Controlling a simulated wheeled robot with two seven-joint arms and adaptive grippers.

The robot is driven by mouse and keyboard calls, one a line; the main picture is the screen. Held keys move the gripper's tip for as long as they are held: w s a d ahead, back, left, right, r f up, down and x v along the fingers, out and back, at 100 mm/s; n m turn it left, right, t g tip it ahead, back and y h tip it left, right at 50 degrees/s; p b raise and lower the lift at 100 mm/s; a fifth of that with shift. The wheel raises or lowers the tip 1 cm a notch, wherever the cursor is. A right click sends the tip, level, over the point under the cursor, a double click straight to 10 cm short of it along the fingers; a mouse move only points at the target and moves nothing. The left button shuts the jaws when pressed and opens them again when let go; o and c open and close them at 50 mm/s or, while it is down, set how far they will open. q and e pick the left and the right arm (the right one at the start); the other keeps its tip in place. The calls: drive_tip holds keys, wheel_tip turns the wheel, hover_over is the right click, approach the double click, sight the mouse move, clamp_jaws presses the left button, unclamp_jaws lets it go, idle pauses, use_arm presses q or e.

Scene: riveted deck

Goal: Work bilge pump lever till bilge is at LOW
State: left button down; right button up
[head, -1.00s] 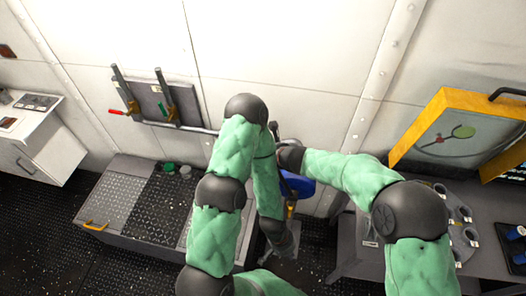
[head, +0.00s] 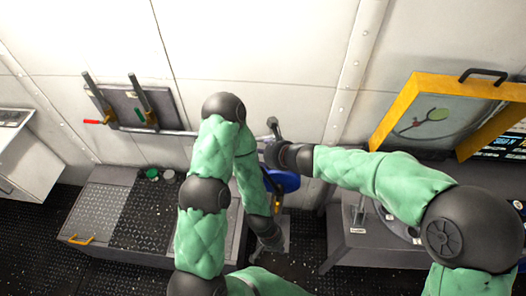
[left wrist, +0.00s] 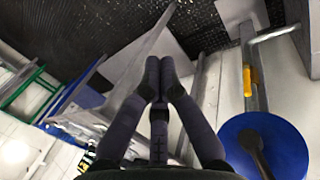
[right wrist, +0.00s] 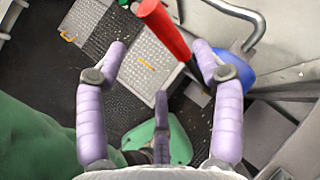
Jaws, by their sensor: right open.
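A red lever grip (right wrist: 165,30) slants between the fingers of my right gripper (right wrist: 161,48) in the right wrist view. My right gripper is open, and I see no finger closed on the grip. In the head view my right wrist hides that gripper and the grip. A blue round part (head: 284,180), apparently of the pump, shows below my right wrist; it also shows in the left wrist view (left wrist: 275,135). My left gripper (left wrist: 160,78) is shut and empty, its fingertips close together, pointing down beside the pump. No bilge level reading is legible.
A grey bent pipe (right wrist: 248,22) is close to my right fingers. A low tread-plated box (head: 95,215) stands at the left, under a wall panel with two upright levers (head: 139,96). A yellow-framed panel (head: 405,95) stands over the grey bench at the right.

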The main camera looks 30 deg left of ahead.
drive_tip(key=shift+s+d+r, duration=0.15)
drive_tip(key=shift+d+r, duration=0.2)
drive_tip(key=shift+d, duration=0.05)
